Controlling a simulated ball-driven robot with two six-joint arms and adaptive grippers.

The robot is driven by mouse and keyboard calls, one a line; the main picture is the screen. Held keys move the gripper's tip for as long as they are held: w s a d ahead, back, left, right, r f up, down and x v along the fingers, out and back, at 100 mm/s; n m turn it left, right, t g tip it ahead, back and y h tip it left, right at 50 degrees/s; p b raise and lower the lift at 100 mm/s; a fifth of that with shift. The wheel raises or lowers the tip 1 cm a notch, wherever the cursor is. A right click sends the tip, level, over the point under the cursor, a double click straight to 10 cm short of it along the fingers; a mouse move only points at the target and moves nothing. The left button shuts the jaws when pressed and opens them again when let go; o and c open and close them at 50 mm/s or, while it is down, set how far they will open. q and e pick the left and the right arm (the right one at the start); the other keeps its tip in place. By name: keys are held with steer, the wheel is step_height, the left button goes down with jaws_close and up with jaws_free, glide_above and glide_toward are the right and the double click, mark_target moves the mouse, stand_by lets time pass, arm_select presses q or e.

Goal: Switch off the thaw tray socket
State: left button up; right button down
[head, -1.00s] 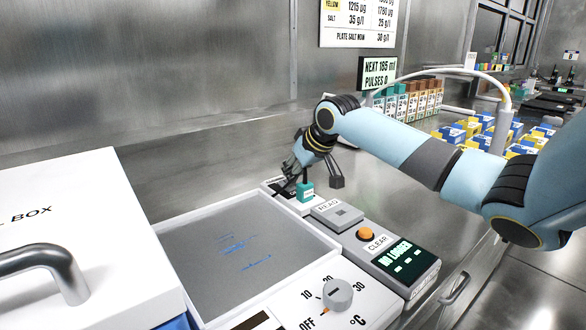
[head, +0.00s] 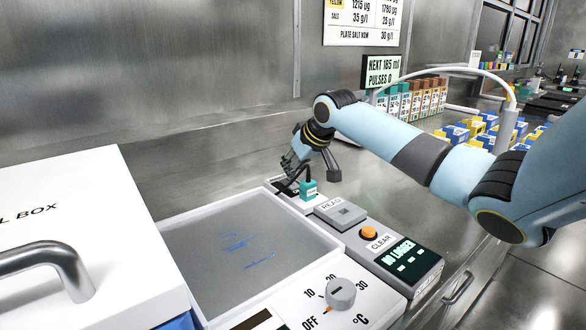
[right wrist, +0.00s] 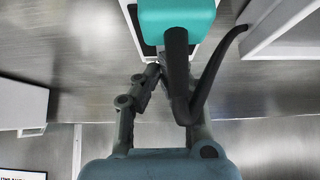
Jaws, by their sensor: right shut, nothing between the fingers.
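The thaw tray (head: 230,240) is a white-rimmed grey plate with a dial (head: 341,294); the dial's pointer is near OFF. Behind its far right corner is the low white socket box (head: 303,205), with a teal plug (head: 309,188) standing in it. My right gripper (head: 284,181) is shut and empty, its tips low over the box's left end, beside the plug. In the right wrist view, the teal plug (right wrist: 176,22) and its black cable are close in front of the fingers (right wrist: 158,72). The switch is hidden by the gripper, so its position cannot be told. My left gripper is not in view.
A READ/CLEAR unit (head: 378,248) with an orange button sits right of the tray. A white box (head: 80,230) with a metal handle fills the left. Cartons (head: 415,100) stand behind my arm. The steel counter behind the socket is bare.

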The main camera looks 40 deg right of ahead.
mark_target(295, 182)
steer(key=r+p, duration=0.3)
steer(key=s+r+p, duration=0.1)
steer(key=r+p, duration=0.1)
steer(key=s+a+r+p, duration=0.1)
steer(key=s+r, duration=0.3)
steer(key=s, duration=0.4)
steer(key=shift+r, duration=0.15)
